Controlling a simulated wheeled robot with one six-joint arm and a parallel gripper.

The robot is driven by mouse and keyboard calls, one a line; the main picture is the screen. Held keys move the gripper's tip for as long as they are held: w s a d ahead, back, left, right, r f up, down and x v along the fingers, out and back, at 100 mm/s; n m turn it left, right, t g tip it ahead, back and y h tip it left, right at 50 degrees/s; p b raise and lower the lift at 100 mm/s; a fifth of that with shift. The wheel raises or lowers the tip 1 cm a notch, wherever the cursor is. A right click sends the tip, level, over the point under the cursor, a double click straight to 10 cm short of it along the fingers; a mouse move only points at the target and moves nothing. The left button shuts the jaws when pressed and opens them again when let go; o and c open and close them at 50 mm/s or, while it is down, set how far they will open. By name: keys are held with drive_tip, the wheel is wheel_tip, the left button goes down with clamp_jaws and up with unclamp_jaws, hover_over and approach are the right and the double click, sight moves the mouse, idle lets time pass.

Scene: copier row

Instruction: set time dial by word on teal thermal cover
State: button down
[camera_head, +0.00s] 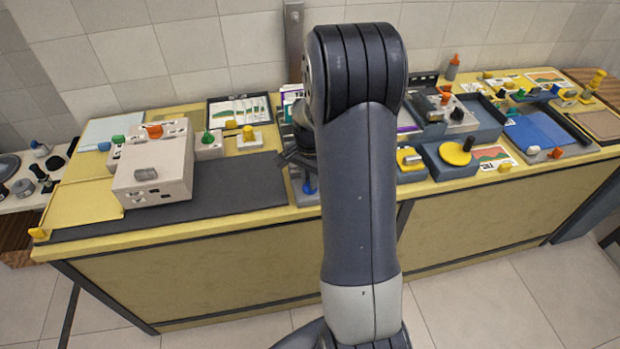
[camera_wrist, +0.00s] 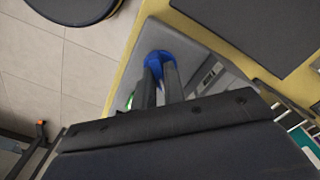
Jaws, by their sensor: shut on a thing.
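A blue dial (camera_wrist: 159,58) sits on a grey panel (camera_wrist: 180,40) near the yellow table edge in the wrist view. My gripper (camera_wrist: 161,72) has its two dark fingers closed on the dial. In the head view the blue dial (camera_head: 310,188) shows just left of my arm, with my gripper (camera_head: 296,160) partly hidden there. Any word marks around the dial cannot be read. A teal patch (camera_wrist: 303,139) shows at the lower right of the wrist view; I cannot tell whether it is the teal thermal cover.
Grey units with a yellow disc (camera_head: 456,153) and a blue-topped tray (camera_head: 540,131) stand to the right. My arm hides the middle of the table. Floor in front is clear.

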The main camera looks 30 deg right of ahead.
drive_tip(key=c, duration=1.5)
unclamp_jaws()
wheel_tip(320, 180, up, 11)
drive_tip(key=shift+f, duration=0.1)
wheel_tip(320, 180, down, 11)
drive_tip(key=shift+r, duration=0.2)
drive_tip(key=shift+f, duration=0.1)
